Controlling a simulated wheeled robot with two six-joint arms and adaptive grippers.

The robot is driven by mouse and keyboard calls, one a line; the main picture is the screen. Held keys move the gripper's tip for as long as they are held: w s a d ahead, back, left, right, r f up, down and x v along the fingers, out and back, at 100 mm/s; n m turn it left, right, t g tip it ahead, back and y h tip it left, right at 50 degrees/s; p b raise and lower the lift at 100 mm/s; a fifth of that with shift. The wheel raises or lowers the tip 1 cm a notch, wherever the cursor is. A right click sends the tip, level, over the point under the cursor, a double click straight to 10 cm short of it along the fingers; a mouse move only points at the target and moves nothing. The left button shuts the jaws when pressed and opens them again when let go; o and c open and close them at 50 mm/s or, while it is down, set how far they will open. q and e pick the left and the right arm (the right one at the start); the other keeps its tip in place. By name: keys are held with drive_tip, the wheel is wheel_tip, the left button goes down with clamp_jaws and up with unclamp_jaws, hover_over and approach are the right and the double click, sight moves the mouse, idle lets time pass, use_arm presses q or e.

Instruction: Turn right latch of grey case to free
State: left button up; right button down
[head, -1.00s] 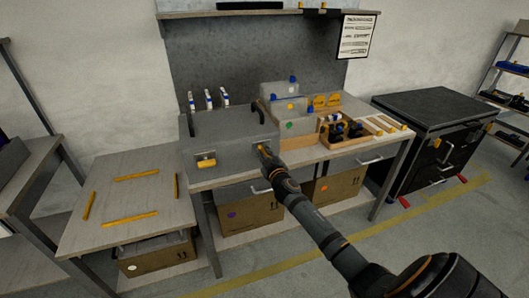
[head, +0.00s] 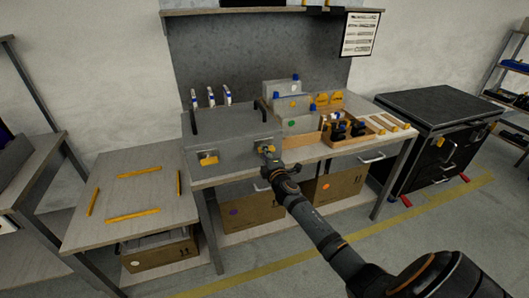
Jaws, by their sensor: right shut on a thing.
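The grey case (head: 230,140) sits closed on the workbench. Its left latch (head: 208,157) is a yellow piece on the front face. Its right latch (head: 267,147) is yellow and shows just above my right gripper (head: 269,156). My right gripper is at the right end of the case's front and is shut on the right latch; its fingers partly hide the latch, so I cannot tell the latch's exact angle. My left gripper is not in view.
A wooden tray (head: 326,143) with dark and blue-topped items stands right of the case. Grey boxes (head: 297,105) stand behind it. A low table (head: 84,232) with yellow strips is at left. A black cabinet (head: 437,106) stands at right.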

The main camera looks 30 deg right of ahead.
drive_tip(key=shift+f+n, duration=0.15)
drive_tip(key=shift+n, duration=0.55)
drive_tip(key=c, duration=1.3)
unclamp_jaws()
drive_tip(key=v, duration=1.2)
drive_tip(key=shift+a, duration=0.1)
